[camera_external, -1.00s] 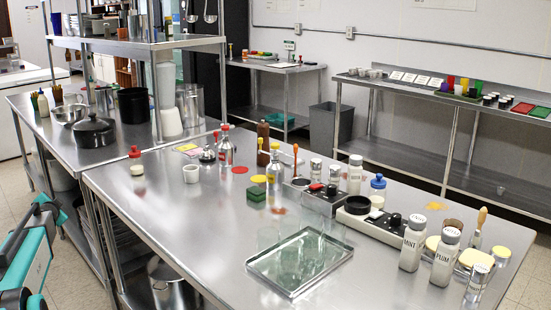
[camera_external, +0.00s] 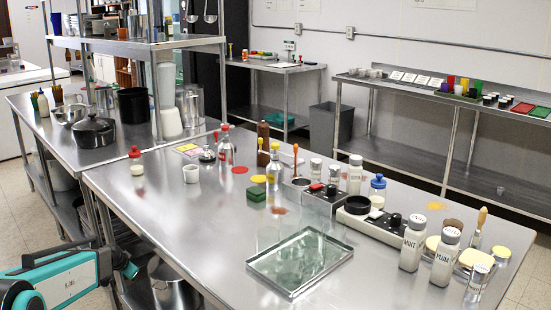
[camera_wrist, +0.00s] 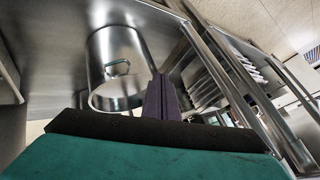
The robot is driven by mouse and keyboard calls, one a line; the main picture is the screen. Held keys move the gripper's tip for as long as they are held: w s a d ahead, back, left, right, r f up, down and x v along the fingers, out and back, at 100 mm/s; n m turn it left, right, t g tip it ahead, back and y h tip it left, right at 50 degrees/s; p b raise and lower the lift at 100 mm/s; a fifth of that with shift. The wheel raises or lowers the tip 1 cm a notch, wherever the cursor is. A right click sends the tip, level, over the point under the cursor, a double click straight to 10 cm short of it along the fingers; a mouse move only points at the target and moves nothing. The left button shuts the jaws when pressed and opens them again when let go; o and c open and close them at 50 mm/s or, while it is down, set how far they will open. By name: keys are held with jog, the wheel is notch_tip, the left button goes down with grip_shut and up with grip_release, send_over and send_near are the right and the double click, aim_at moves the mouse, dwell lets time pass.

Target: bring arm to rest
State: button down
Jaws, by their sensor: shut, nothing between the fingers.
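My gripper (camera_wrist: 161,98) shows in the wrist view as dark fingers closed together, with nothing between them. In the outside view my teal and black arm (camera_external: 62,282) is at the lower left, low beside the steel worktable (camera_external: 150,215), with its wrist end near the table's legs. I cannot make out the fingers there. In the wrist view a shiny steel pot (camera_wrist: 118,50) is beyond the fingers; whether they touch it cannot be told.
The steel pot (camera_external: 172,290) stands under the worktable's near left side. A glass tray (camera_external: 300,262), shaker bottles (camera_external: 412,245) and small jars stand on top. A side counter (camera_external: 60,140) holds a black pot (camera_external: 94,132). Some floor (camera_external: 30,215) is clear at left.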

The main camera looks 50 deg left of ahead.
jog(key=d+f+m+g+h+p, duration=0.1)
jog(key=d+f+g+h+p, duration=0.15)
jog(key=d, duration=1.35)
jog(key=d+f+g+h+p, duration=0.1)
jog(key=d+f+h+p, duration=0.2)
jog(key=d, duration=1.3)
jog(key=s+d+r+m+g+p, duration=0.1)
jog(key=s+d+r+g+p, duration=0.1)
jog(key=s+d, duration=0.7)
jog(key=s+d+r+m+g+h+p, duration=0.1)
jog(key=s+d+r+g+p, duration=0.1)
jog(key=s+d, duration=0.8)
jog(key=d+g+p, duration=0.1)
jog(key=d+g, duration=0.1)
jog(key=d, duration=0.3)
jog(key=shift+r+g, duration=0.35)
jog(key=shift+r, duration=0.05)
